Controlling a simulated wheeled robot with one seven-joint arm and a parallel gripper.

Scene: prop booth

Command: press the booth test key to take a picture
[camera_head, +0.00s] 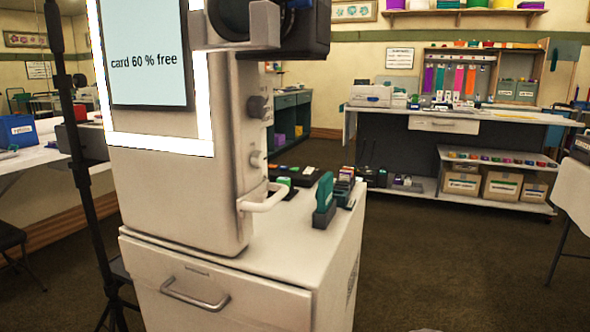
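The photo booth (180,190) is a tall cream housing at the left of the head view. Its screen (150,66) reads "card 60 % free" inside a bright white frame. A dark camera (303,30) sticks out at its top right. No key is clearly labelled. My gripper is not in view.
The booth stands on a cream cabinet (230,293) with a drawer. A teal stamp-like object (324,203) and small dark items are on its top. A black stand pole (85,200) is at left. A work counter (450,122) is behind.

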